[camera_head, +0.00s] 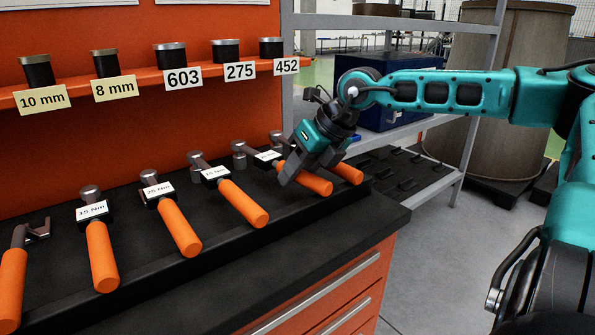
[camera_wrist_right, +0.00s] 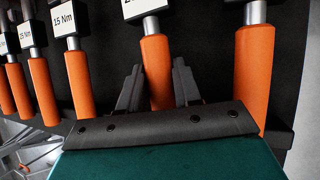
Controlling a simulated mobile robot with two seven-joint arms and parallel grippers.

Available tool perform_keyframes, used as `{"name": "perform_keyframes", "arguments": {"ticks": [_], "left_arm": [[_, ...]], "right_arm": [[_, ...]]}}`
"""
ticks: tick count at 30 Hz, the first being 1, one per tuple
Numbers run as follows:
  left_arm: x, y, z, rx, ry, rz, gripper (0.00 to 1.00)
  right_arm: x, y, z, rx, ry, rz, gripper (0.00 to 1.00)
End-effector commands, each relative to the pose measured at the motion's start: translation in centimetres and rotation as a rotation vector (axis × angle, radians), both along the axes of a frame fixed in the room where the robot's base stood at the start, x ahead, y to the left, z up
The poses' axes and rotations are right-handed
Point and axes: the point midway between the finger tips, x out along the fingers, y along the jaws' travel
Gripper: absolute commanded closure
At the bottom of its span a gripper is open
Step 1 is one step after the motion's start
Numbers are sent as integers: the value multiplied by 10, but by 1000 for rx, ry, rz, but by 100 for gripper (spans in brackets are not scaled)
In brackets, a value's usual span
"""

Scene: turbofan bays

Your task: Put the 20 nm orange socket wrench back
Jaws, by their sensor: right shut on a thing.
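My right gripper (camera_head: 294,172) is shut on the orange handle of a socket wrench (camera_head: 318,185) near the right end of the wrench row. In the right wrist view this wrench (camera_wrist_right: 158,85) lies between the two dark fingers (camera_wrist_right: 158,68). Its white label is cut off at the top edge there; only a first digit like a 2 shows. In the head view the label is too small to read. The wrench lies in line with its neighbours on the black bench top (camera_head: 215,275); I cannot tell whether it is lifted. My left gripper is not in view.
Other orange-handled wrenches stand close on both sides, one labelled 25 Nm (camera_head: 178,228) and another (camera_head: 243,203) directly left. One more (camera_head: 347,173) is at the right. Sockets sit on an orange shelf (camera_head: 145,82) behind. A grey rack (camera_head: 440,190) stands right of the bench.

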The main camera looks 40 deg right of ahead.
Motion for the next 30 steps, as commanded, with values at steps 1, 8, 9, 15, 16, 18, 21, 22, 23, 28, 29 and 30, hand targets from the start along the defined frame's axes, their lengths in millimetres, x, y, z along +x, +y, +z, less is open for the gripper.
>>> {"name": "perform_keyframes", "arguments": {"ticks": [1,8,9,15,16,18,21,22,23,28,29,30], "left_arm": [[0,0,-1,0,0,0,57],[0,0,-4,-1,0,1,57],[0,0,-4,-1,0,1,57],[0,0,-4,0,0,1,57],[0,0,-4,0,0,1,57],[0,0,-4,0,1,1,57],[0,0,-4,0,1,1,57],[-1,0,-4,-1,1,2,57],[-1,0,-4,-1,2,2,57],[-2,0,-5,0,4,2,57],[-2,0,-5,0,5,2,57],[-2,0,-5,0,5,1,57]], "right_arm": [[1,0,0,0,-5,1,100],[0,0,-3,0,-3,0,100],[0,0,-3,0,-2,0,100],[0,0,-4,0,1,0,100],[0,0,-4,0,1,-1,65],[0,0,-4,0,2,0,58],[0,0,-4,0,1,-1,49],[0,0,-4,0,1,-1,46],[0,0,-4,0,1,0,43],[0,0,-4,0,1,0,37],[0,0,-4,0,1,0,37],[-1,0,-6,0,5,-1,37]]}}
